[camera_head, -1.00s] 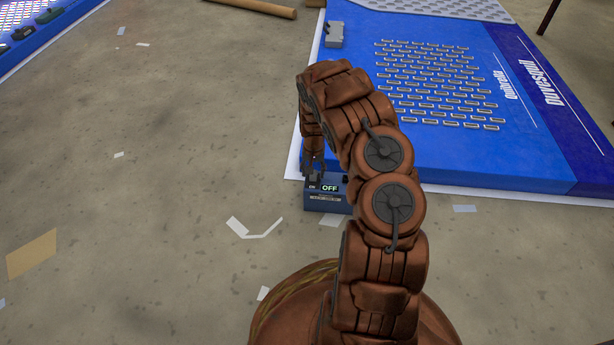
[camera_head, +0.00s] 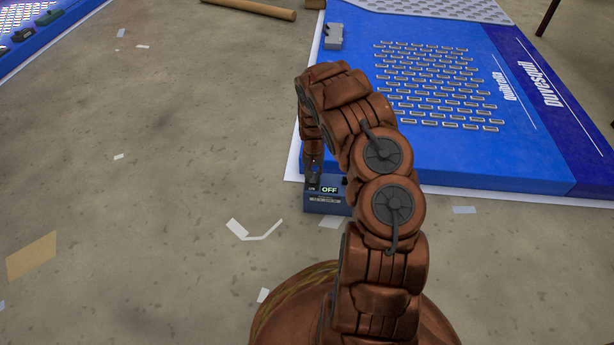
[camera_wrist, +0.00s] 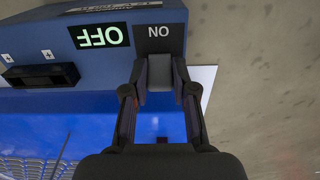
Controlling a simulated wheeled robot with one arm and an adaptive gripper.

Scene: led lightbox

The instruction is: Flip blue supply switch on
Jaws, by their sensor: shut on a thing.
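The blue supply box (camera_head: 328,207) stands on the floor at the near left corner of the blue panel. It fills the top left of the wrist view (camera_wrist: 90,15), upside down. Its OFF label (camera_wrist: 100,36) is lit pale green; the ON label (camera_wrist: 160,31) beside it is dark. My gripper (camera_wrist: 160,80) points at the box on the ON side. Its fingers are shut on a grey block, seemingly the switch (camera_wrist: 160,70), just by the ON label. In the head view my gripper (camera_head: 314,179) is at the box's top left, and the switch is hidden there.
The large blue panel (camera_head: 400,165) with rows of small metallic parts lies behind and right of the box. A grey part (camera_head: 334,36) sits at its far left corner. Another blue board (camera_head: 50,40) is at top left. The floor left of the box is open, with paper scraps (camera_head: 250,230).

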